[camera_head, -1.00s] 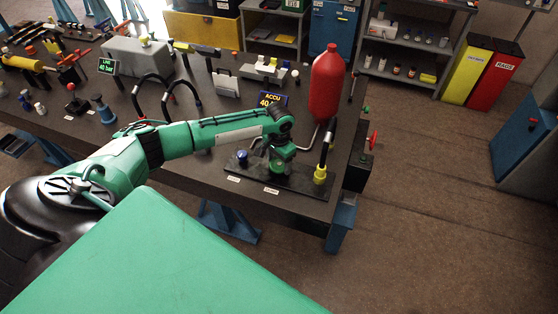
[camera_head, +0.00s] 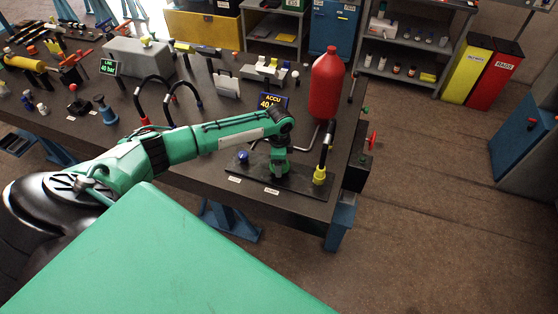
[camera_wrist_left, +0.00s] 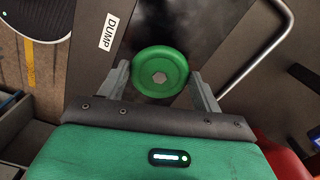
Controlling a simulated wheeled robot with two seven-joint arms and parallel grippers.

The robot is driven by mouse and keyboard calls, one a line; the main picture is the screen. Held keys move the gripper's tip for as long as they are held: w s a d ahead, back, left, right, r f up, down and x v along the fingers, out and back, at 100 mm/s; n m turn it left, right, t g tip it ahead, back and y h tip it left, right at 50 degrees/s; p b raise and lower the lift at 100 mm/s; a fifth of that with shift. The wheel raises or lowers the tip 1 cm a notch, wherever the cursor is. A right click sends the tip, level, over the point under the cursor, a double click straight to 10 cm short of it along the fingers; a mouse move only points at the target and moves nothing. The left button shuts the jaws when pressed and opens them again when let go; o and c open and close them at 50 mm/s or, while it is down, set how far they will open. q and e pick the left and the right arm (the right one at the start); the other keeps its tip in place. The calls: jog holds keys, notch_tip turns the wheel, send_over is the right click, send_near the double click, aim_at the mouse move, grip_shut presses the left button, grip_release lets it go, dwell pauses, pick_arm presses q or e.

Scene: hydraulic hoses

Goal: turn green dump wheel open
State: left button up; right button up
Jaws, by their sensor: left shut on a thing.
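The green dump wheel (camera_wrist_left: 160,72) is a round handwheel with a pale hex hub, seen face-on in the left wrist view beside a white DUMP label (camera_wrist_left: 108,32). My left gripper (camera_wrist_left: 163,82) has one grey finger on each side of the wheel and is shut on its rim. In the head view my left gripper (camera_head: 279,172) points down over the dark valve plate (camera_head: 300,184), and it mostly hides the wheel there. My right gripper is in neither view.
A blue knob (camera_head: 242,157) stands left of my gripper and a yellow-based fitting (camera_head: 320,175) with a hose stands right. A red accumulator bottle (camera_head: 326,85) rises behind. The floor right of the bench is clear.

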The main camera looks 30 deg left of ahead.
pick_arm(q)
jog(key=m, duration=0.4)
jog(key=shift+w+m, duration=0.1)
jog(key=shift+m, duration=0.2)
jog(key=m, duration=0.3)
jog(key=shift+m, duration=0.4)
jog(key=shift+b, duration=0.3)
jog(key=shift+r+m, duration=0.1)
jog(key=shift+m, duration=0.3)
jog(key=o, duration=1)
